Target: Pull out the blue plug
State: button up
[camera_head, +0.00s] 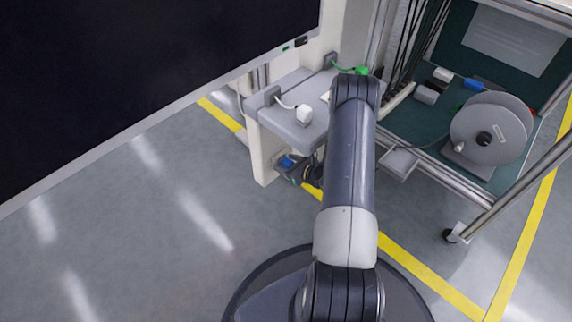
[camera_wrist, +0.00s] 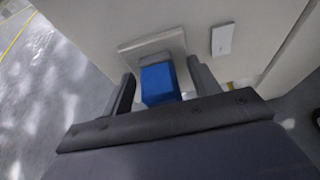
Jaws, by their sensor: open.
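The blue plug (camera_wrist: 158,83) is in the middle of the wrist view, at a light grey socket plate (camera_wrist: 150,46) on the pale panel. My gripper (camera_wrist: 161,86) is open, with one dark finger on each side of the plug. A small gap shows between the plug and the right finger; whether the fingers touch it cannot be told. In the head view the blue plug (camera_head: 287,162) shows low on the front of the pale cabinet, and my gripper (camera_head: 298,172) is right at it, partly hidden by my wrist.
A small white plate (camera_wrist: 222,39) is on the panel right of the socket. A grey shelf (camera_head: 290,118) above holds a white plug (camera_head: 304,115) and a green plug (camera_head: 361,71) on cables. A trolley with a grey reel (camera_head: 483,130) stands at right. Floor at left is clear.

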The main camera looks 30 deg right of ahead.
grip_shut()
dwell(0.7)
jog(key=shift+s, duration=0.1)
jog(key=shift+s+d, duration=0.35)
jog(key=shift+s, duration=0.55)
jog(key=shift+s+d, duration=0.35)
jog(key=shift+s, duration=0.55)
jog(key=shift+s+d, duration=0.35)
jog(key=shift+s, duration=0.55)
